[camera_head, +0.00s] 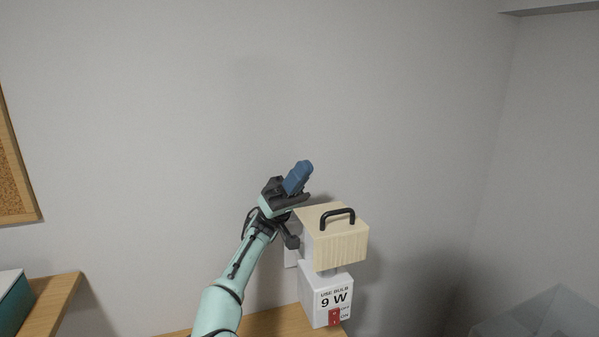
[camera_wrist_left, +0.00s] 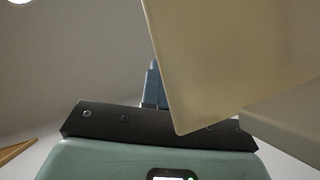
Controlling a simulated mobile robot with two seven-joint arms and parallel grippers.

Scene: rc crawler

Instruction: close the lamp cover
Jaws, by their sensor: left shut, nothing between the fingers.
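The lamp cover (camera_head: 343,248) is a pale wooden box shape with a black handle (camera_head: 337,215) on top. It stands above a white lamp base (camera_head: 313,288) marked "USE BULB 9 W". I cannot tell whether the cover is fully closed. My left gripper (camera_head: 301,173) has blue fingers, shut and empty, pointing up beside the cover's upper left edge. In the left wrist view, the fingers (camera_wrist_left: 152,82) are partly hidden behind a large pale panel (camera_wrist_left: 235,55), which looks like the cover. I cannot tell whether they touch. My right gripper is not in view.
A red switch (camera_head: 334,317) is on the front of the base, which stands on a wooden table (camera_head: 270,323). A cork board (camera_head: 15,165) hangs at the left. Another wooden surface (camera_head: 55,297) is at lower left. A plain wall is behind; the space above the cover is clear.

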